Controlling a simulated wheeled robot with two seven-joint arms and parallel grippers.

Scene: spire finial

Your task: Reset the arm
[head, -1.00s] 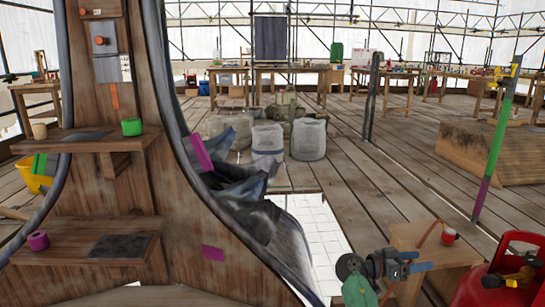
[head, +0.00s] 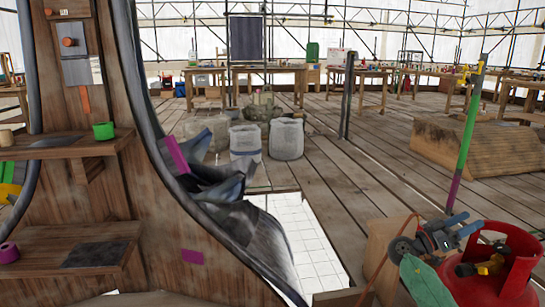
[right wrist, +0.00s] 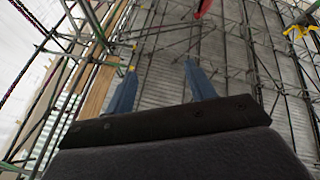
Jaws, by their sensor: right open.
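My right gripper (head: 474,221) is at the lower right of the head view, its blue fingers pointing right and slightly up. It appears in front of the wooden box and beside the red gas cylinder. In the right wrist view the two blue fingers of this gripper (right wrist: 160,67) stand apart with nothing between them, so it is open and empty. A green part of my right arm shows below it. My left gripper is not in view.
The red gas cylinder (head: 519,247) and wooden box (head: 381,242) are close to the right gripper. A green and purple post (head: 466,140) rises behind. The wooden spire (head: 140,235) with shelves fills the left. A floor opening (head: 300,235) lies between. Sacks (head: 286,139) stand farther back.

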